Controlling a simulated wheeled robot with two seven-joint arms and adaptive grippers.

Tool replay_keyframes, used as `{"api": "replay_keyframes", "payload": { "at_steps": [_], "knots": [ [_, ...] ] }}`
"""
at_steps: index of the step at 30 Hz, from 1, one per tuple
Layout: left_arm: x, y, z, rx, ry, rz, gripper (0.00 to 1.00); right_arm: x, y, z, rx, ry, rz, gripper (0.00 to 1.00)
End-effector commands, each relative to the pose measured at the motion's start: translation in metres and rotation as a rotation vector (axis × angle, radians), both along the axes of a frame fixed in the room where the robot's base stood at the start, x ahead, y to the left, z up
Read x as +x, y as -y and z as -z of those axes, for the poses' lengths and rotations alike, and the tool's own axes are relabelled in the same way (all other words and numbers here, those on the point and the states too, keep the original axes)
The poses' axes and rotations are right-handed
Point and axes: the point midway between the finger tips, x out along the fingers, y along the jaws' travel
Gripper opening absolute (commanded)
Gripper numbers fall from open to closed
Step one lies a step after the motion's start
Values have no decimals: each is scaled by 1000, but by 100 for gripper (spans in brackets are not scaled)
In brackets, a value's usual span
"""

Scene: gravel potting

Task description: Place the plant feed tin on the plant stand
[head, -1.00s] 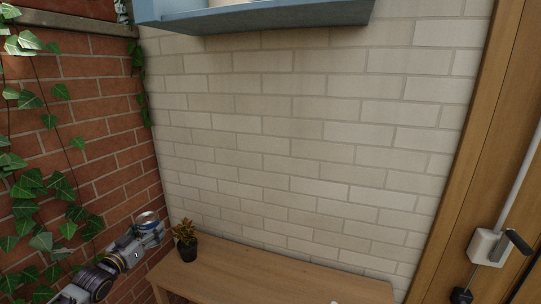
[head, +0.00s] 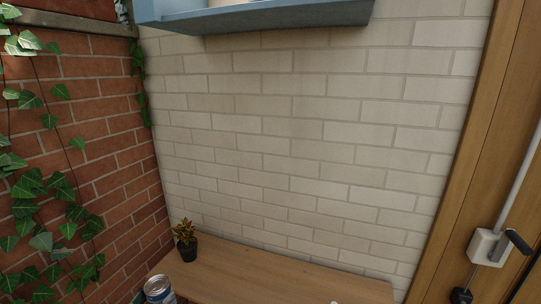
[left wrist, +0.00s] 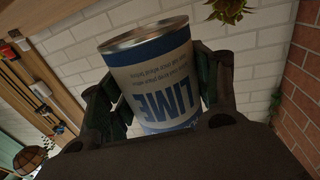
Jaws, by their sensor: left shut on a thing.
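A tin with a white label, blue bands and a silver lid (left wrist: 150,75) fills the middle of the left wrist view. Its label reads LIME and appears upside down there; I see no plant feed wording. My left gripper (left wrist: 158,92) is shut on its sides. In the head view the tin (head: 159,289) shows at the bottom edge, lid up, in front of the wooden table's left end; the gripper is almost wholly out of frame. Nothing is clearly recognisable as a plant stand, unless it is the wooden table (head: 270,275). My right gripper is not in view.
A small potted plant (head: 187,247) stands on the table's back left. The table's middle is clear. A blue shelf (head: 260,17) hangs above on the pale brick wall. Ivy covers the red brick wall at left. A wooden door (head: 480,150) with a handle stands at right.

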Motion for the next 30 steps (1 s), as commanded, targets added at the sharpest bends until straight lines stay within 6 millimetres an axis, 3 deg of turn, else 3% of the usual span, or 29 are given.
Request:
{"api": "replay_keyframes", "payload": {
  "at_steps": [8,30],
  "knots": [
    [-29,13,13,0,0,52,27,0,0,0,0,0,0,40],
    [-34,34,23,-4,2,-86,27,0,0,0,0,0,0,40]
  ]
}}
